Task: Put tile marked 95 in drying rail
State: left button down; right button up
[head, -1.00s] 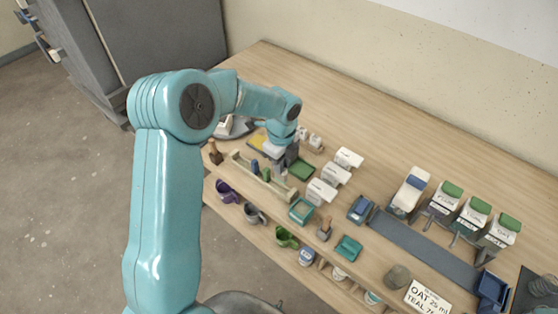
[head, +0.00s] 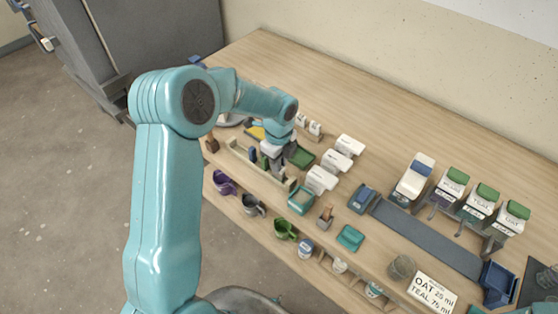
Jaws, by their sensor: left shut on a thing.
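My left gripper (head: 273,160) is low over the right part of a light wooden rack (head: 238,159), which looks like the drying rail. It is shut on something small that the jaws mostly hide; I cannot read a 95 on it. Small dark blue and green pieces stand in the rack beside the gripper. I cannot tell whether the held piece touches the rack. My right gripper is not in view.
Cups hang along the table's front edge, including a purple one (head: 223,182). A grey strip (head: 425,238) and a lettered sign (head: 432,292) lie farther right.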

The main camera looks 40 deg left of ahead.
pick_arm(q)
jog(key=shift+f, duration=0.3)
dwell(0.5)
jog(key=c, duration=1)
grip_release()
notch_tip(320, 180, up, 7)
jog(key=p, duration=0.5)
jog(key=shift+s, duration=0.1)
